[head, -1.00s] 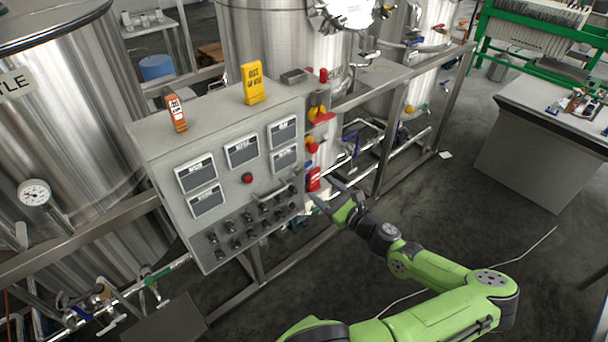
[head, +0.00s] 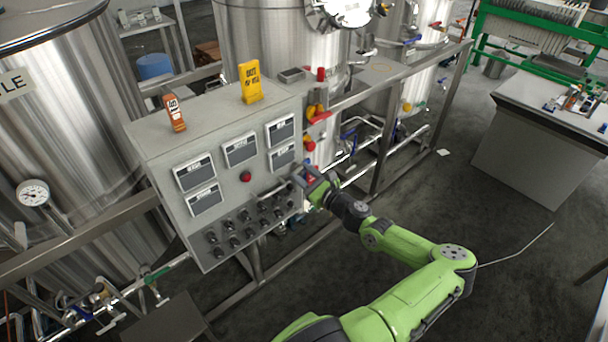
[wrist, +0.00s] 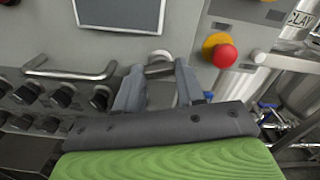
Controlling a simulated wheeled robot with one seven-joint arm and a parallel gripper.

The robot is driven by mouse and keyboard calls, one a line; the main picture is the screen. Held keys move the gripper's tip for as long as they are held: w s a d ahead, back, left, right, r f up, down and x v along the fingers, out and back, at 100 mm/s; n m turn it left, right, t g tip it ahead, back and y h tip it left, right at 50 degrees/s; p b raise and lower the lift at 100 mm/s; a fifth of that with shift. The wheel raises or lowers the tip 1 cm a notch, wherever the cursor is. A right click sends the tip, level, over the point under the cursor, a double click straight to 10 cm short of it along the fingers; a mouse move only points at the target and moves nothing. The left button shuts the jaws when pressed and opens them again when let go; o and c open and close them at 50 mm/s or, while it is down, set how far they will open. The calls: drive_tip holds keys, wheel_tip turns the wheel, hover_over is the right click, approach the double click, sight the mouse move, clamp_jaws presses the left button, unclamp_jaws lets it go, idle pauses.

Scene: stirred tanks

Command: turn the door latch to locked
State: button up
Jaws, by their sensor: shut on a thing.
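My gripper (head: 304,182) is at the right edge of the grey control cabinet (head: 160,145), at the height of the cabinet's bar handle (head: 275,191). In the wrist view, the two grey fingers of my gripper (wrist: 159,68) reach up to the cabinet face, shut on a small metallic latch (wrist: 159,58). In the head view my gripper hides the latch.
Rows of black knobs (head: 235,236) sit below the bar handle. A red button on a yellow base (wrist: 222,53) is right of the fingers. Orange and yellow signs (head: 250,84) stand on the cabinet. Pipes and steel frame lie to the right; the floor in front is open.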

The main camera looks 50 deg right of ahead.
drive_tip(key=shift+c, duration=0.6)
drive_tip(key=shift+n, duration=0.4)
drive_tip(key=n+b, duration=0.1)
drive_tip(key=n, duration=0.1)
drive_tip(key=shift+f+n, duration=0.1)
drive_tip(key=shift+n, duration=0.3)
drive_tip(key=n+b, duration=0.2)
drive_tip(key=n, duration=0.1)
drive_tip(key=shift+n, duration=0.3)
drive_tip(key=n+b, duration=0.4)
drive_tip(key=n, duration=0.1)
drive_tip(key=shift+n+b, duration=0.8)
drive_tip(key=shift+n, duration=0.3)
